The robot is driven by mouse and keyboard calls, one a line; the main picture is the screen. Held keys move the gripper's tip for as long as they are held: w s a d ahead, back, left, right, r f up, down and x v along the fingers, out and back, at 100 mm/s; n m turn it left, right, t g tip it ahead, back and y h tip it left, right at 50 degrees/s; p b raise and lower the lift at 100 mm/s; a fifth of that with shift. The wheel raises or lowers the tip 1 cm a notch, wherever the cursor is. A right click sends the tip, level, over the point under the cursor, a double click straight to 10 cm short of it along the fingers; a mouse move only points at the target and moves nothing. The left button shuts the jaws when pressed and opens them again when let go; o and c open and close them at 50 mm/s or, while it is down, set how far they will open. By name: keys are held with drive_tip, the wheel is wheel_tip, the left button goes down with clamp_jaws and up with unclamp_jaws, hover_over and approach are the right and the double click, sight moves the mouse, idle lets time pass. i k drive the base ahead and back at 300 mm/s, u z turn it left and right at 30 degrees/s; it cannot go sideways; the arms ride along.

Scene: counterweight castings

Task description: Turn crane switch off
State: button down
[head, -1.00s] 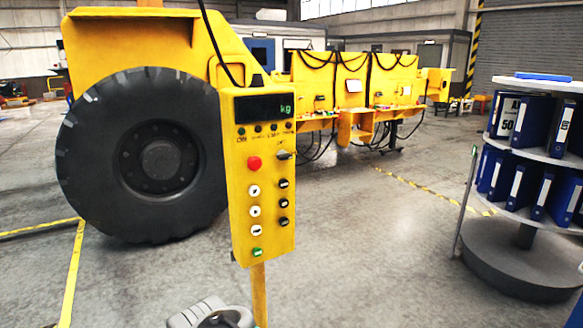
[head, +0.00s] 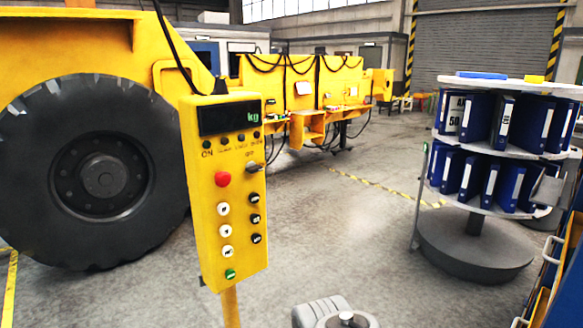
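The yellow control box (head: 228,200) stands on a yellow post in the head view, left of centre. A dark rotary switch (head: 255,168) sits on its upper right face, with small lettering above it that I cannot read for sure. The lever's exact setting is too small to tell. A red push button (head: 222,179) is to its left. The dark display (head: 230,117) shows green "kg" letters. My gripper is not in view; only a grey part of my arm shows at the bottom edge, below and right of the box.
A big black wheel (head: 100,172) on a yellow machine stands behind the box at left. Yellow equipment (head: 305,88) stretches behind. A round shelf of blue binders (head: 505,122) is at right, with a yellow-blue cart edge nearer. The floor between is open.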

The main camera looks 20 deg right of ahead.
sight(251, 166)
drive_tip(key=z, duration=1.3)
drive_tip(key=i, duration=0.35)
drive_tip(key=u, duration=2.65)
